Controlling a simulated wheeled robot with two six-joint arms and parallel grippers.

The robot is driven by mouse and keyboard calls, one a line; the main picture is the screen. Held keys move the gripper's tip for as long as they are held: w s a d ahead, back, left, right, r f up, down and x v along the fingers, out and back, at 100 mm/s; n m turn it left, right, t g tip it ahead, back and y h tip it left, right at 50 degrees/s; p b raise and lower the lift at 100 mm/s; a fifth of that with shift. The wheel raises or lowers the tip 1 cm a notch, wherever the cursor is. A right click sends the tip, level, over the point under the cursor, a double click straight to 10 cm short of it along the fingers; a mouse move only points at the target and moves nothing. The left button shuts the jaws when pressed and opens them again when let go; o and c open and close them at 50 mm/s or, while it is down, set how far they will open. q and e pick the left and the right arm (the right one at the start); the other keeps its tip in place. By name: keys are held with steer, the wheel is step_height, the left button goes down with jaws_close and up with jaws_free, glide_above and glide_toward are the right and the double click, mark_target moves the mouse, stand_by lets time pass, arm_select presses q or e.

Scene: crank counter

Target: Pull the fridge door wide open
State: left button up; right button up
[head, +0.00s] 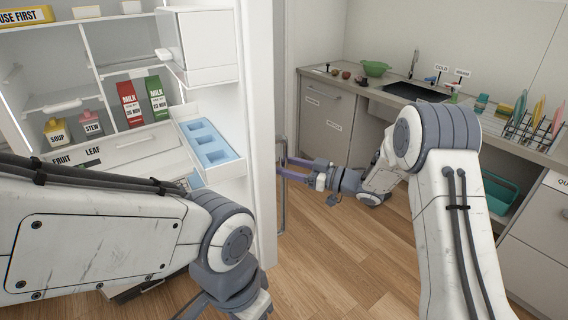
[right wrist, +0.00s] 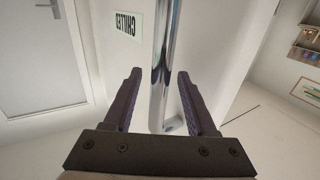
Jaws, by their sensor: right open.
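The fridge door (head: 262,110) stands partly open, its inner side with white bins and a blue tray facing the shelves. Its upright metal handle (head: 281,215) is on the outer face, to the right of the door edge. My right gripper (head: 284,162) is at the handle. In the right wrist view the chrome handle (right wrist: 161,70) stands between the two dark fingers of the right gripper (right wrist: 163,95), which are open with gaps on both sides. My left arm crosses the lower left in front of the fridge; its fingertips are not in view.
Inside the fridge, milk cartons (head: 130,103) and jars stand on shelves above a drawer. A counter (head: 350,93) with sink and dish rack runs along the right. Wooden floor (head: 330,260) is clear between door and counter.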

steer(key=shift+a, duration=0.2)
jaws_close()
stand_by(1.3)
